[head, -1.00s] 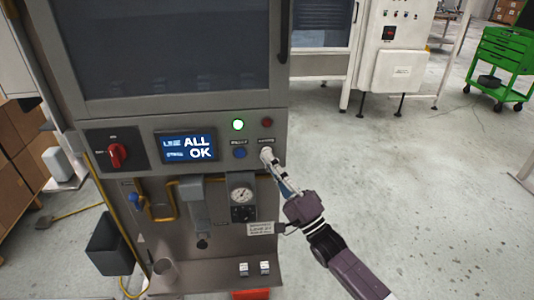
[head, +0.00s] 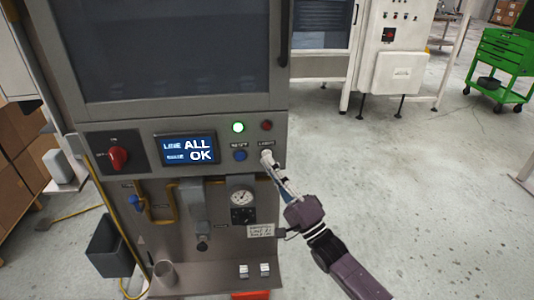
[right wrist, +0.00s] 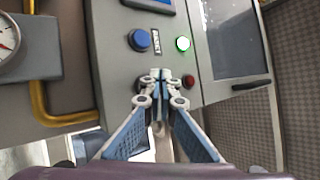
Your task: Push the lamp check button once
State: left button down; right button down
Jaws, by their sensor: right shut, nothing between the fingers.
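The machine's control panel (head: 190,145) faces me. My right gripper (head: 267,157) is shut and empty, with its fingertips at the panel just below a small label (head: 266,143) at the right end. The label is too blurred to read surely. The lamp check button is not clearly visible; the fingertips cover the spot under that label. In the right wrist view the closed fingertips (right wrist: 158,80) are at the panel, beside the blue button (right wrist: 139,40); whether they touch is not clear. My left gripper is out of view.
A blue button (head: 239,155) is left of the fingertips. A lit green lamp (head: 238,127) and a dark red lamp (head: 266,125) are above. A red rotary switch (head: 118,157) is at the left, a gauge (head: 241,197) below.

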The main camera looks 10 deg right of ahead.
jog(key=shift+s, duration=0.3)
jog(key=s+p, duration=0.3)
jog(key=s, duration=0.2)
dwell(0.4)
dwell(0.5)
